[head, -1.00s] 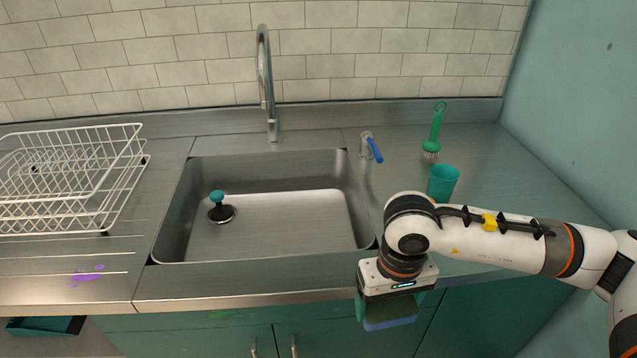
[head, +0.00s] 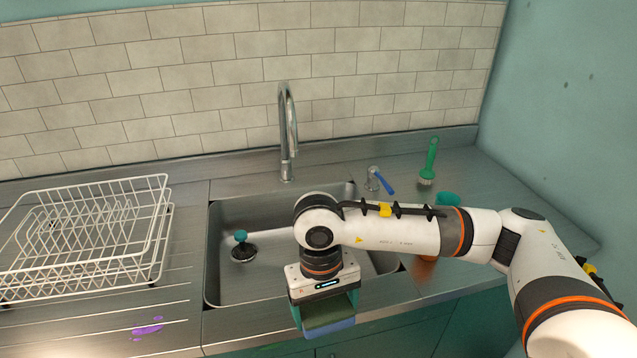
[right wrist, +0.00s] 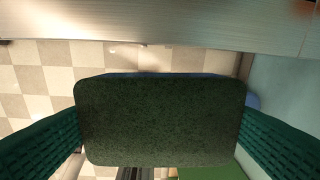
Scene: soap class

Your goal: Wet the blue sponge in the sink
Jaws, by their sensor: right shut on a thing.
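My right gripper (head: 325,305) is shut on the blue sponge (head: 330,327), in front of the sink's near edge. In the right wrist view the sponge (right wrist: 160,120) shows its dark green scouring face, with a thin blue edge behind, between two green fingers. Checked floor shows beyond it, so it hangs outside the counter. The steel sink (head: 225,284) lies behind the gripper, partly hidden by my right arm. The tall curved faucet (head: 286,130) stands behind the sink, and its blue-handled lever (head: 384,181) is to the right. My left gripper is not in view.
A white wire dish rack (head: 85,235) is on the left drainboard. A green brush (head: 430,160) and teal cup (head: 447,199) stand right. A small orange thing (head: 428,258) shows below my arm. Purple spots (head: 147,329) mark the left counter.

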